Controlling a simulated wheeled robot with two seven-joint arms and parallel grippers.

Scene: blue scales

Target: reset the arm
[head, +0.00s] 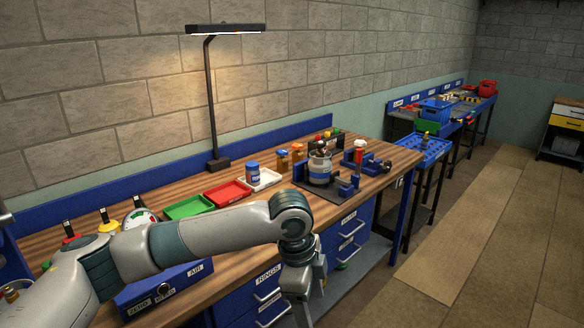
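My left arm (185,244) comes in from the lower left and reaches across the front of the wooden workbench (345,215). Its wrist bends down, and my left gripper (302,300) hangs in front of the blue drawers near the bottom edge of the head view. The fingers are small and partly cut off, so I cannot tell whether they are open or shut. No object shows in it. My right gripper is not in view.
Green (188,207), red (228,192) and white (262,179) trays lie on the bench behind my arm. A grey and blue canister (320,170) stands on a dark plate. A black lamp (212,100) stands at the back. Open floor (470,240) lies to the right.

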